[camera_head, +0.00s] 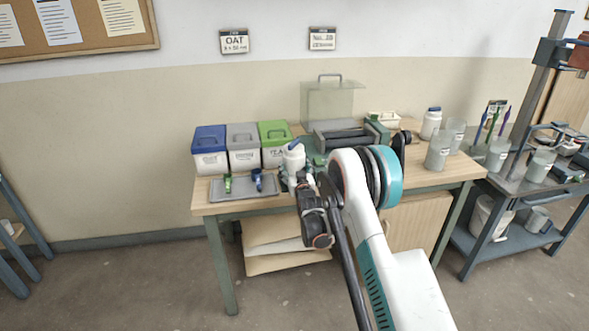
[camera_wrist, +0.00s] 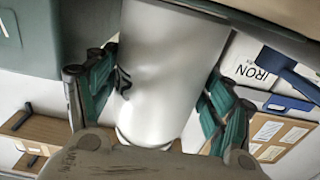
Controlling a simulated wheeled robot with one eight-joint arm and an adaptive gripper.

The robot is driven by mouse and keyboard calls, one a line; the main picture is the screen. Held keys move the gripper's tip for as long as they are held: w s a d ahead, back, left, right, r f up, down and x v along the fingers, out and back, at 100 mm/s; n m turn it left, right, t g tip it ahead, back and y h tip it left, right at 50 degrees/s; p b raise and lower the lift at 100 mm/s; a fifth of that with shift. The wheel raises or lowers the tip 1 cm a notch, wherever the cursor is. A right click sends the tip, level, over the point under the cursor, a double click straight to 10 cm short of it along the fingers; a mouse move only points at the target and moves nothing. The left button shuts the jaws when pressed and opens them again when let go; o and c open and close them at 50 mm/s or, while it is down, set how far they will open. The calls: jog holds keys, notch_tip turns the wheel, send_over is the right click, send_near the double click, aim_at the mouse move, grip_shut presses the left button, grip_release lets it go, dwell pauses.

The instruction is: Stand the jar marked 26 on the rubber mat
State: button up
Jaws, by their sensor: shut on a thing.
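My gripper (camera_head: 296,177) is shut on a white jar (camera_head: 294,155) above the front of the wooden workbench, just right of the grey tray. In the wrist view the jar (camera_wrist: 165,75) fills the space between the green finger pads of my gripper (camera_wrist: 158,92). A dark mark shows on the jar's left side, turned and partly hidden by a finger, so I cannot read it surely. The jar looks upright in the head view. Whether its base touches anything is hidden. I cannot make out the rubber mat for certain.
The grey tray (camera_head: 218,193) holds scoops. Blue (camera_head: 209,162), grey (camera_head: 244,159) and green (camera_head: 274,156) lidded bins stand behind it. A roller machine (camera_head: 340,137) is behind my arm. Another white jar (camera_head: 431,124) and clear beakers (camera_head: 438,151) stand at right.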

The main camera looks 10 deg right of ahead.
jog(key=o, duration=1.5)
jog(key=shift+r, duration=0.1)
jog(key=shift+s, duration=0.15)
jog(key=shift+s, duration=0.35)
jog(key=s, duration=1.1)
jog(key=s+r+g, duration=0.5)
jog(key=s+r, duration=1.1)
jog(key=r, duration=0.3)
jog(key=s+f+g, duration=0.2)
jog(key=s+g, duration=0.4)
jog(key=s, duration=2.6)
jog(key=shift+f, duration=0.25)
